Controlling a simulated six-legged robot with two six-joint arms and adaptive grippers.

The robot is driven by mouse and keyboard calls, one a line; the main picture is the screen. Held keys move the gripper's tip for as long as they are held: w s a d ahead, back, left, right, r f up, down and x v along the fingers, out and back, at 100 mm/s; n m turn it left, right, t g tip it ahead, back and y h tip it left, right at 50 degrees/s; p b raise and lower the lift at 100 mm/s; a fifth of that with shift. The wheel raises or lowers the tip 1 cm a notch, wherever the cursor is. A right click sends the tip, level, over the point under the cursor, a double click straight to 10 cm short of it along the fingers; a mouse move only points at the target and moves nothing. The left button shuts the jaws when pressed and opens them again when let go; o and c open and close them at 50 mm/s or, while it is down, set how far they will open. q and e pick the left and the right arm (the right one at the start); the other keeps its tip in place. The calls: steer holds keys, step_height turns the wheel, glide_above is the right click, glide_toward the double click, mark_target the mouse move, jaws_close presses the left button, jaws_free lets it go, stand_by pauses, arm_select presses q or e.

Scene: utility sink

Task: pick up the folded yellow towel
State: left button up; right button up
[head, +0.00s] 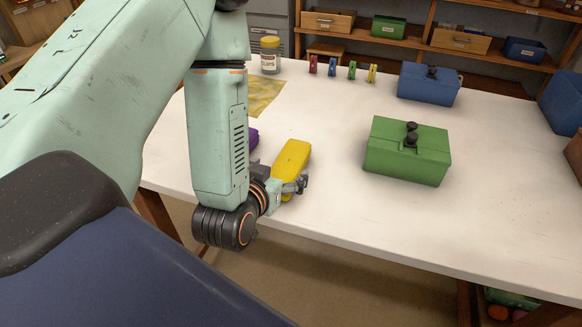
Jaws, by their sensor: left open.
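The folded yellow towel (291,160) lies on the white table near its front edge, left of the green box. My left gripper (300,184) is at the towel's near end, low over the table edge, with its jaws open. The gripper covers part of the near end, and I cannot tell whether the fingers touch the towel. A purple thing (253,138) shows partly behind my left arm. My right gripper is not in view.
The white table (330,215) is clear between towel and green box (408,150). A blue box (429,84), several small coloured clips (332,67), a yellow-lidded jar (270,55) and a yellowish sheet (262,92) stand or lie farther back. Shelves line the back.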

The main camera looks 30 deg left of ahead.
mark_target(287, 162)
arm_select(q)
steer(key=x, duration=0.6)
steer(key=shift+a+f, duration=0.2)
steer(key=shift+a, duration=0.05)
steer(key=shift+d, duration=0.2)
steer(key=shift+a, duration=0.2)
steer(key=c, duration=0.5)
steer(key=shift+d, duration=0.2)
steer(key=c, duration=0.6)
steer(key=shift+a, duration=0.15)
steer(key=shift+c, duration=1.1)
steer(key=shift+r, duration=0.1)
